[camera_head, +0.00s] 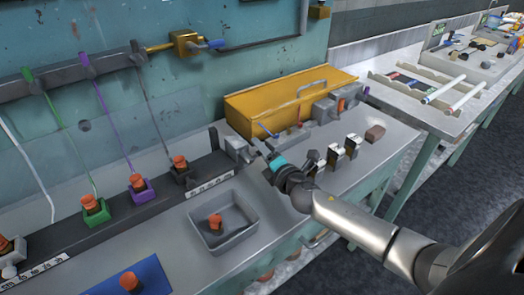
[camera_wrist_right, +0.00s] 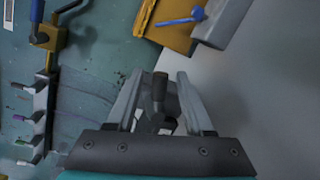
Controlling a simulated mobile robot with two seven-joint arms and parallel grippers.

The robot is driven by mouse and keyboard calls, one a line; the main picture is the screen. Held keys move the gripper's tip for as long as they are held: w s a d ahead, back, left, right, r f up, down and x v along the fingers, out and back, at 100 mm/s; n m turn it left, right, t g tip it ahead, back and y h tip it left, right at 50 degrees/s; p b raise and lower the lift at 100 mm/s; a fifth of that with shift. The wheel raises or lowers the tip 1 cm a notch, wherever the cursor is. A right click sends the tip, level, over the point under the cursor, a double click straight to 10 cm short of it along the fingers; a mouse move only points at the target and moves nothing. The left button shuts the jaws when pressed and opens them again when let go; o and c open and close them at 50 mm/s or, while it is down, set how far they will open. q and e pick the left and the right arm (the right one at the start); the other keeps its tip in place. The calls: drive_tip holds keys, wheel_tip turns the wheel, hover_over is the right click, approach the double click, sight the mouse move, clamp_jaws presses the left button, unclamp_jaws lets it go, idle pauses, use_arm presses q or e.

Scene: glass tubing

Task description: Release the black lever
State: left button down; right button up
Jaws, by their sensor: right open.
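The black lever (camera_wrist_right: 159,92) stands between the two fingers of my right gripper (camera_wrist_right: 157,88) in the wrist view. The fingers are apart, one on each side of it, and I see a gap beside it. In the head view my right gripper (camera_head: 248,148) is at the right end of the dark bench strip, by the wall. A dark upright piece (camera_head: 213,138) shows just left of it; I cannot tell whether this is the same lever. My left gripper is not in view.
A yellow box (camera_head: 285,98) stands behind my right gripper. A grey tray (camera_head: 232,235) with an orange piece is in front, left of my arm. Coloured holders (camera_head: 140,190) with orange pieces line the dark strip. Several small blocks (camera_head: 352,145) stand right of my wrist.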

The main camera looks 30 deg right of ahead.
clamp_jaws()
idle(0.3)
drive_tip(key=m, duration=0.1)
drive_tip(key=f+m+y+p, duration=0.1)
drive_tip(key=m, duration=0.1)
drive_tip(key=shift+d+f, duration=0.1)
drive_tip(key=shift+f, duration=0.15)
idle(0.4)
unclamp_jaws()
drive_tip(key=shift+s, duration=0.15)
drive_tip(key=s+r, duration=0.1)
drive_tip(key=s, duration=0.4)
drive_tip(key=s+r+p, duration=0.1)
drive_tip(key=s, duration=0.3)
drive_tip(key=s+r, duration=0.1)
drive_tip(key=s, duration=0.4)
drive_tip(key=shift+s+a, duration=0.2)
drive_tip(key=shift+s, duration=0.15)
